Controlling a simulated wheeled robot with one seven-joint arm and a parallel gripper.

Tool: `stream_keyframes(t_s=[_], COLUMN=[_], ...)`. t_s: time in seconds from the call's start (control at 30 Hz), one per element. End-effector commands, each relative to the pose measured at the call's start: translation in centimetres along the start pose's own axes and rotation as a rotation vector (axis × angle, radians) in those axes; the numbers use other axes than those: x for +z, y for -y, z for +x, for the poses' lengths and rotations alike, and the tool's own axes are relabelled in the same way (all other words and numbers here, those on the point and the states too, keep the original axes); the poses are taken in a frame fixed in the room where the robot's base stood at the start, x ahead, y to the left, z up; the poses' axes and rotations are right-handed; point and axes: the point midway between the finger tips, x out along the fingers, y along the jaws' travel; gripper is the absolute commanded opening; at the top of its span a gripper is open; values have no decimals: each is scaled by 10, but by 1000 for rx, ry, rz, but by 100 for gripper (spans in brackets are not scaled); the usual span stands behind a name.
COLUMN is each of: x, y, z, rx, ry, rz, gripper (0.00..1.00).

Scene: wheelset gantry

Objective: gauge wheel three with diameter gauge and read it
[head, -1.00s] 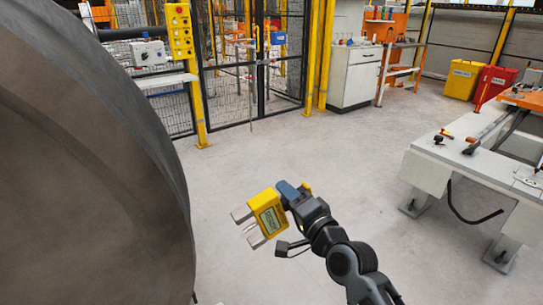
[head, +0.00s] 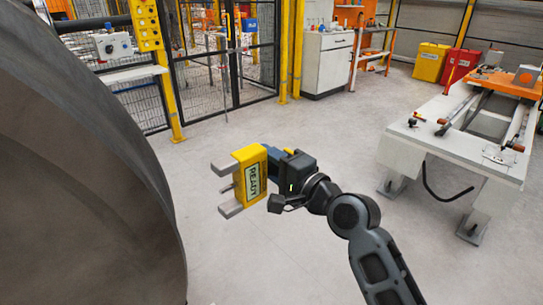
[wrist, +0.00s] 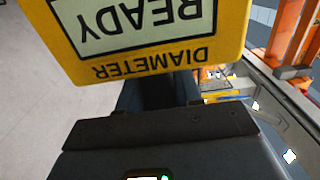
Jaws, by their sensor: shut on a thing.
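The yellow diameter gauge (head: 247,176) is held in my gripper (head: 275,170) in the head view, above the floor. Its grey prongs point left, and its display reads READY. In the wrist view the gauge (wrist: 150,62) shows upside-down READY and DIAMETER lettering close to the camera. My gripper is shut on it. A large dark steel wheel (head: 75,170) fills the left of the head view, with a clear gap between its rim and the prongs. No number shows on it, so I cannot tell if it is wheel three.
A white bench (head: 455,140) with small tools and rails stands at right. A mesh fence (head: 225,75) with a yellow control post (head: 160,60) stands behind. A white cabinet (head: 327,62) and yellow and red bins are farther back. The middle floor is clear.

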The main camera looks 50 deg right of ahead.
Motion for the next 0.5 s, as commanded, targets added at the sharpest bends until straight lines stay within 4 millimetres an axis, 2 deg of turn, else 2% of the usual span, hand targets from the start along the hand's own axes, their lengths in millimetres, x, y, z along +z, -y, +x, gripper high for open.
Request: stream_keyframes(t_s=[0.2, 0.5], x=[23, 42], y=[4, 2], z=[0, 0], rx=[0, -1], ry=[3, 1], rz=[2, 1], gripper=[0, 0])
